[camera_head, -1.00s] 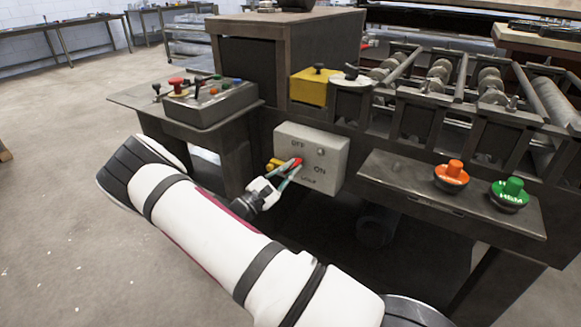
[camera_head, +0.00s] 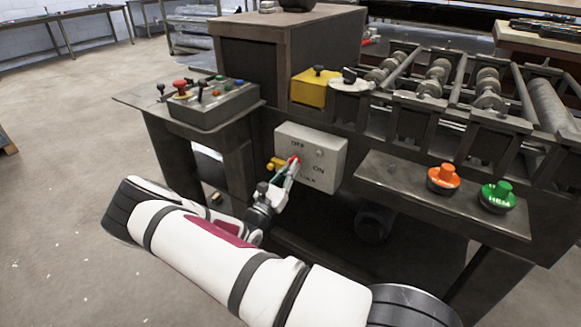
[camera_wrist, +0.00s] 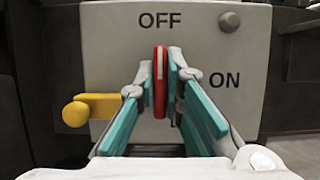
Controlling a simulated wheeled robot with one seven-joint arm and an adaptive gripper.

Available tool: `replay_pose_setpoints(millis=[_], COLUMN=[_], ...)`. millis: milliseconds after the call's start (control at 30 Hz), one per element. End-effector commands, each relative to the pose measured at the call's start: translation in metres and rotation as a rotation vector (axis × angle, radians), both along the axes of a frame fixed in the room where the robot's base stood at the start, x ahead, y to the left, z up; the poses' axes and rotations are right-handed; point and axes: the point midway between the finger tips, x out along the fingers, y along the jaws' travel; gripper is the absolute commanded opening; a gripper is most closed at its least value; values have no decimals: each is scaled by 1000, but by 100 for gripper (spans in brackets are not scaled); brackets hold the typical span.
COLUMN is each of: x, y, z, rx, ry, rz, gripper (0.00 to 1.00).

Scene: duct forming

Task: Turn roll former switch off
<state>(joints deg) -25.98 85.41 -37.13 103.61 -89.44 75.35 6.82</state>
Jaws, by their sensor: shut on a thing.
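The roll former switch box (camera_head: 325,172) is a grey panel on the front of the machine, marked OFF and ON. In the wrist view the box (camera_wrist: 110,50) fills the upper middle, with OFF at the top and ON at the right. Its red switch handle (camera_wrist: 160,80) stands upright, its top just below OFF. My gripper (camera_wrist: 161,80) is shut on the red handle, with one teal-padded finger on each side. In the head view my gripper (camera_head: 291,168) reaches the box from below, and the handle is mostly hidden.
A yellow lever (camera_wrist: 80,112) sticks out at the box's left. A shelf at the right bears an orange button (camera_head: 443,177) and a green button (camera_head: 498,195). A control box (camera_head: 212,103) stands on a side table at the left. Open floor lies at the left.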

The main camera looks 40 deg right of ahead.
Motion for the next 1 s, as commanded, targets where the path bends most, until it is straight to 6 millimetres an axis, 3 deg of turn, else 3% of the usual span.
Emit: replay_pose_setpoints(millis=[533,567,633,1000], x=[0,0,0,-1], y=[1,1,1,4], z=[-2,-2,-2,-2], rx=[-6,-5,-5,-7], ry=[25,24,24,21], rz=[0,1,1,1], gripper=[0,16,29,29])
